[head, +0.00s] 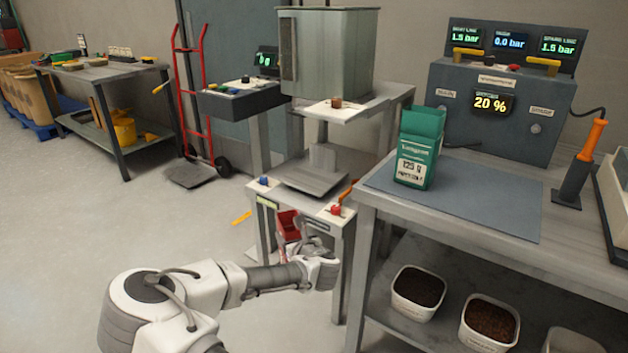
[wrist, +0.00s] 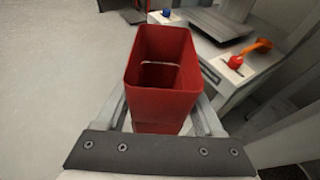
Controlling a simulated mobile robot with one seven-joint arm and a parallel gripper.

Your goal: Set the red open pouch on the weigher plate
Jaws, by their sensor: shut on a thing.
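The red open pouch (head: 288,224) is held in my gripper (head: 302,243), in front of the weigher stand in the head view. In the wrist view the pouch (wrist: 162,75) is upright with its open mouth toward the camera, and the fingers (wrist: 165,120) are at its two sides. Its inside looks empty, though the bottom is partly in shadow. The weigher plate (head: 312,176) is a grey plate on the low stand, behind and above the pouch in the head view. Part of the plate also shows at the top of the wrist view (wrist: 217,22).
A blue knob (head: 263,181), a red knob (head: 336,209) and an orange lever (head: 346,194) sit on the stand's front. A metal hopper (head: 330,50) hangs over the plate. The bench (head: 470,215) with a green pouch (head: 418,147) stands close on the right.

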